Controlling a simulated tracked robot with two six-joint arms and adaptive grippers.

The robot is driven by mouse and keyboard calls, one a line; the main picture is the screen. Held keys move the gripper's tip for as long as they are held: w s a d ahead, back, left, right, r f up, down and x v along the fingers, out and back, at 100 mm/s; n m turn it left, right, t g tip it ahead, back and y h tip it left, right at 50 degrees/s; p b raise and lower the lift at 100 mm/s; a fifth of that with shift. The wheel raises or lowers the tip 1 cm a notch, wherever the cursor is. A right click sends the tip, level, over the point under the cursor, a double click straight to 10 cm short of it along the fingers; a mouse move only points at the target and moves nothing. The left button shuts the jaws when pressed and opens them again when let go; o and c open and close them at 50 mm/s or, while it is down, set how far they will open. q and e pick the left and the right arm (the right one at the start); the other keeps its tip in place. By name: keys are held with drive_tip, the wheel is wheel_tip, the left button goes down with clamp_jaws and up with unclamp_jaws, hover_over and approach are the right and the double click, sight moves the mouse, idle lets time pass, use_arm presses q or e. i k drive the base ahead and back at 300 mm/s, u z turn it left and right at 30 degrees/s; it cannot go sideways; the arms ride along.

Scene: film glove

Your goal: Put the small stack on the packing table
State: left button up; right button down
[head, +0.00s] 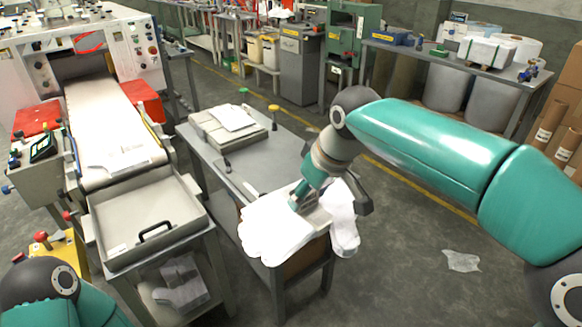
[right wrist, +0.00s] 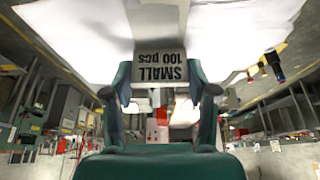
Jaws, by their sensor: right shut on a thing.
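My right gripper (head: 302,203) is shut on the small stack (head: 270,232), a pile of thin white film gloves whose ends spread out on both sides of the fingers. In the right wrist view the stack (right wrist: 75,35) fills the top, and its card (right wrist: 162,67) between the fingers reads "SMALL 100 pcs", upside down. The stack is at the near end of a grey metal table (head: 276,160); I cannot tell whether it touches the top. No label names the packing table. My left gripper is outside the head view; only part of that arm shows at the lower left.
A flat grey case with white sheets (head: 230,118) lies at the grey table's far end. A glove machine with a belt (head: 105,115) and a handled tray (head: 148,220) stand left. A bench (head: 440,60) with white packs is at back right. A scrap of film (head: 461,260) lies on the floor.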

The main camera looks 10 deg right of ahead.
sight(293, 171)
drive_tip(key=u, duration=0.05)
drive_tip(key=i, duration=1.45)
drive_tip(key=z, duration=0.1)
